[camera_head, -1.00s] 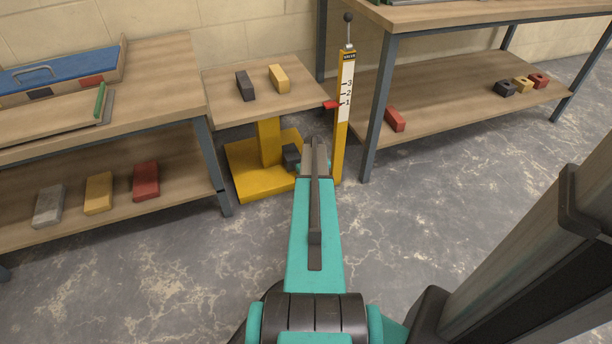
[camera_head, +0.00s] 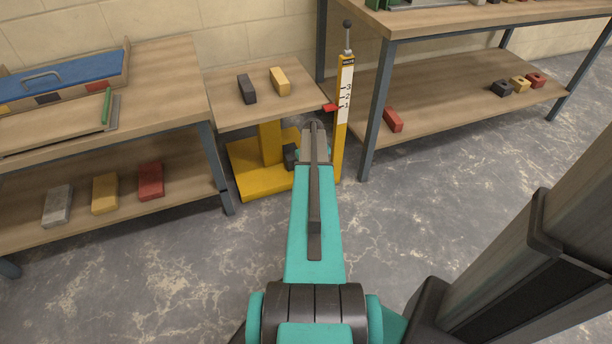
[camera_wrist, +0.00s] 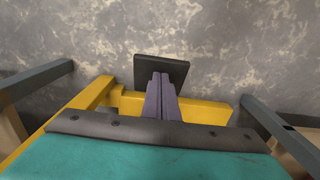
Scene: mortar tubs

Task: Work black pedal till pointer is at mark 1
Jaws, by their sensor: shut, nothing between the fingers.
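The black pedal (camera_wrist: 162,68) shows in the wrist view at the front of the yellow lift base. In the head view the black pedal (camera_head: 290,155) is partly hidden by my arm. My gripper (camera_wrist: 161,76) is shut and empty, its fingertips overlapping the pedal in the wrist view; I cannot tell whether they touch it. The head view hides the fingers behind my arm. The red pointer (camera_head: 331,107) is beside the white scale (camera_head: 345,95) on the yellow post, about level with mark 1, perhaps slightly below it.
The lift's wooden top (camera_head: 225,112) carries a dark block (camera_head: 247,89) and a yellow block (camera_head: 280,81). A workbench (camera_head: 165,110) stands at left and a shelved table (camera_head: 450,105) at right, their legs flanking the lift. The floor in front is clear.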

